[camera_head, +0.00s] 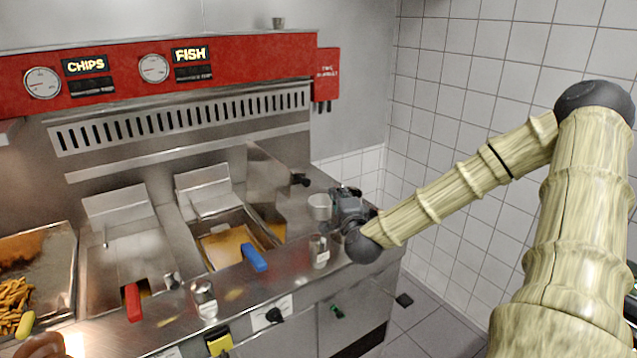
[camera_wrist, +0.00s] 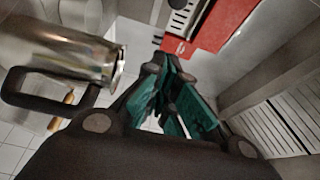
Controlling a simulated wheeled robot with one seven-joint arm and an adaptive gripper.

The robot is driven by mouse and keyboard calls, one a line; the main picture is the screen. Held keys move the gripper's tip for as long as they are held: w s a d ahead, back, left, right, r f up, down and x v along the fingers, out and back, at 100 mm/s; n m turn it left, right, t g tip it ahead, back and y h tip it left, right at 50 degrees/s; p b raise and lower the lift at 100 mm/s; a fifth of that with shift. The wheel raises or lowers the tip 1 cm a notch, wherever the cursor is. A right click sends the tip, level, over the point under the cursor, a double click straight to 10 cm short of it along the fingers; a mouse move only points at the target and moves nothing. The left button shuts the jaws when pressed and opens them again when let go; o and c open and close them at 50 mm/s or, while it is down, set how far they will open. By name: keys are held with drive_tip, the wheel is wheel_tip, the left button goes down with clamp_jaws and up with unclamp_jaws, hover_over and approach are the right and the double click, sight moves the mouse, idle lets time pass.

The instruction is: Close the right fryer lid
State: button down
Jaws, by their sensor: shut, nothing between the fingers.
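The right fryer (camera_head: 232,240) holds a basket with a blue handle (camera_head: 254,257). An upright steel panel (camera_head: 268,182) with a black knob (camera_head: 300,180) stands along its right side and looks like its raised lid. My gripper (camera_head: 346,205) is to the right of this panel, over the steel counter, and apart from it. In the wrist view its teal fingers (camera_wrist: 170,85) are together and hold nothing. The panel cannot be made out clearly in the wrist view.
A small steel cup (camera_head: 320,207) stands just left of my gripper, and a shaker (camera_head: 319,251) stands in front. The wrist view shows a steel vessel with a black handle (camera_wrist: 75,45) close at left. A red-handled basket (camera_head: 133,301) sits further left.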

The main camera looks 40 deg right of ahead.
drive_tip(key=p+x, duration=0.2)
drive_tip(key=x, duration=0.7)
drive_tip(key=shift+w+a+p, duration=0.2)
drive_tip(key=shift+a+p, duration=0.25)
drive_tip(key=shift+a, duration=0.5)
drive_tip(key=shift+w+a+p, duration=0.25)
drive_tip(key=shift+a+p, duration=0.15)
drive_tip(key=shift+a, duration=0.5)
drive_tip(key=shift+a, duration=0.1)
